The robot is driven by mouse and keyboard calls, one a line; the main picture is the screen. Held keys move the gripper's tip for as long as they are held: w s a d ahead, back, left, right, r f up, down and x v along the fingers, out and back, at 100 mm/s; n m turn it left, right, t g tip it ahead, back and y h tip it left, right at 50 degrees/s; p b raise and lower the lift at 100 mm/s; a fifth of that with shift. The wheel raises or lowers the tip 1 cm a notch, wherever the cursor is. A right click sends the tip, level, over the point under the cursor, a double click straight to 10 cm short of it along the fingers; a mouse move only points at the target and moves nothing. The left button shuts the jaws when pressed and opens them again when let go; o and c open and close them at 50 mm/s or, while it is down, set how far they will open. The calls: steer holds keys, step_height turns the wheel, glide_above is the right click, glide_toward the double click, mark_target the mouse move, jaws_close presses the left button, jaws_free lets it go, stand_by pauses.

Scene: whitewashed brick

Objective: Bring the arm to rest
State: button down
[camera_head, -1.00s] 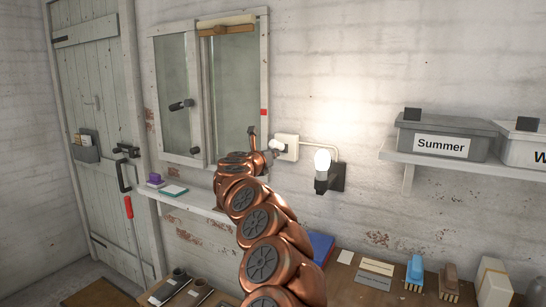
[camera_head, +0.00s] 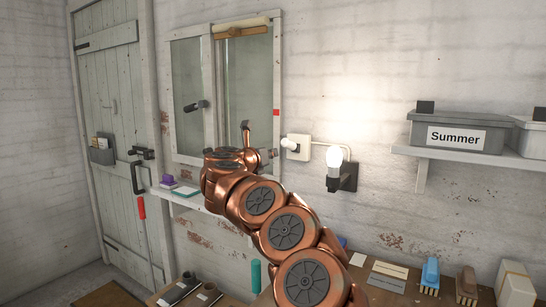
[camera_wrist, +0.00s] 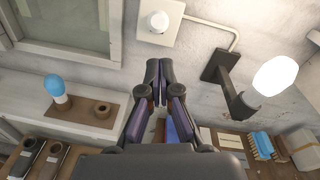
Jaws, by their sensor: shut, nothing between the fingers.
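My copper-coloured arm rises from the bottom of the head view, its end in front of the window's lower right corner. My gripper (camera_wrist: 158,70) shows in the wrist view with its two dark fingers together and nothing between them. In the head view the fingers are mostly hidden behind the wrist. The white wall switch (camera_head: 298,147) is just right of the arm's end, with a gap between them. It also shows above the fingertips in the wrist view (camera_wrist: 160,22).
A lit bulb (camera_head: 335,160) sits in a black wall holder. The window (camera_head: 277,90) has a sill below it (camera_wrist: 95,130) with a blue-topped item (camera_wrist: 55,88). A shelf (camera_head: 470,159) holds the grey Summer box (camera_head: 455,132). A bench with brushes (camera_head: 430,275) is below right.

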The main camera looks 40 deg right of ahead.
stand_by(0.4)
